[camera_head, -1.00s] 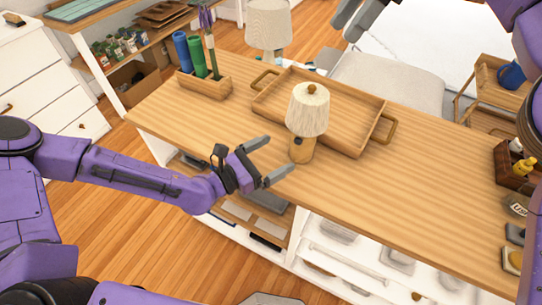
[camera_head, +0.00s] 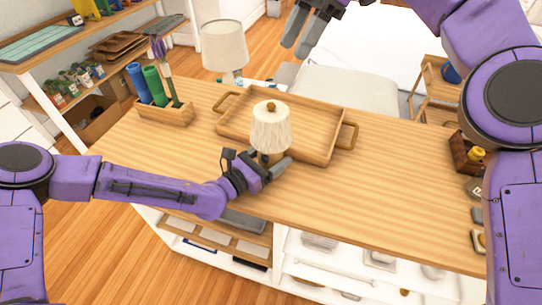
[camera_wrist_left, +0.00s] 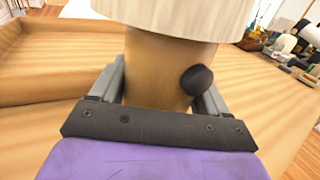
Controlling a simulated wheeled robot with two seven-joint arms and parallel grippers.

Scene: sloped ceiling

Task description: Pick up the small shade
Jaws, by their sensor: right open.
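The small shade (camera_head: 271,130) is cream and pleated with a brown knob on top. It sits on a small lamp with a wooden base on the counter, by the front of the tray. My left gripper (camera_head: 264,170) is low at the lamp, below the shade. In the left wrist view its fingers lie on both sides of the wooden base (camera_wrist_left: 160,75), which has a dark knob, under the shade (camera_wrist_left: 180,14). Whether they press on the base I cannot tell. My right gripper (camera_head: 305,34) is open and empty, high at the top, away from the lamp.
A wooden tray (camera_head: 228,130) with handles lies just behind the lamp. A wooden planter box (camera_head: 165,115) with blue and green tubes stands to the left. A larger lamp (camera_head: 224,45) stands beyond the counter.

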